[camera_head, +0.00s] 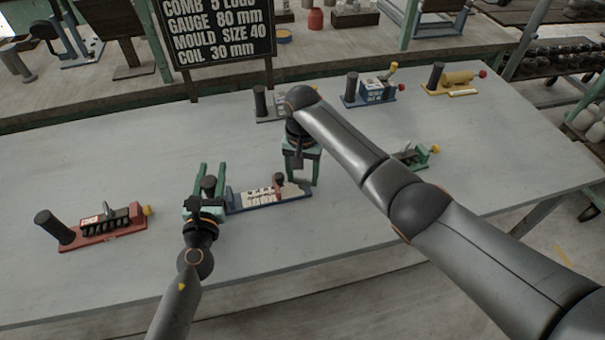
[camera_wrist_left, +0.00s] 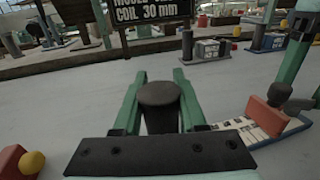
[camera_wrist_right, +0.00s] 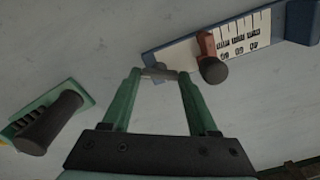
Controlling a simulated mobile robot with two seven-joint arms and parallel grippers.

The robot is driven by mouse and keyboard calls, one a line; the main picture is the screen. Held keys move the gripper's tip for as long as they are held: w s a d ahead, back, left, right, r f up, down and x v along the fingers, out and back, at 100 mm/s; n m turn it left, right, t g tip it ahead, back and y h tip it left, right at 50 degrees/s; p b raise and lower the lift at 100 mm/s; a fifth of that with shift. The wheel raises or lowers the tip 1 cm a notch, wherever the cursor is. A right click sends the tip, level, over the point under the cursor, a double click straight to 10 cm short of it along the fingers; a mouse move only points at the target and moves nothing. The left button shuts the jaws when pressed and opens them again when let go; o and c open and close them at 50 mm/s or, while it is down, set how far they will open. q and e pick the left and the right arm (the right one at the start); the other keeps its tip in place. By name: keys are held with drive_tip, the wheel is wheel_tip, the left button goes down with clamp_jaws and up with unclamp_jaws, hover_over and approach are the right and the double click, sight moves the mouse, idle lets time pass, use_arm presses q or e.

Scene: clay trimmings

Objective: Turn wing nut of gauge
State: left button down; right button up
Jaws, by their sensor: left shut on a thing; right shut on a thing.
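The blue gauge (camera_head: 268,200) lies on the table with a white scale, a red slider (camera_head: 279,184) and a dark knob. It shows in the right wrist view (camera_wrist_right: 185,52), with the slider (camera_wrist_right: 207,45) partway along the scale. A dark upright post (camera_head: 208,184) stands at the gauge's left end; my left gripper (camera_head: 206,172) is shut on it, also seen in the left wrist view (camera_wrist_left: 160,95). My right gripper (camera_wrist_right: 159,72) is shut on the small grey wing nut (camera_wrist_right: 160,74) at the gauge's other end, right of the slider in the head view.
A red tool (camera_head: 110,232) with a dark post lies at left. A green tool (camera_head: 415,157), a blue one (camera_head: 370,95) and a yellow one (camera_head: 455,82) lie beyond. A dark sign (camera_head: 218,30) reads "GAUGE 80 mm".

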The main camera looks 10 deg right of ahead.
drive_tip(key=shift+n, duration=0.4)
drive_tip(key=n, duration=0.5)
drive_tip(key=shift+n, duration=0.3)
drive_tip(key=n, duration=0.5)
drive_tip(key=shift+n, duration=0.7)
drive_tip(key=o, duration=1.4)
drive_tip(key=shift+r, duration=0.1)
wheel_tip(320, 180, up, 12)
drive_tip(key=shift+f, duration=0.1)
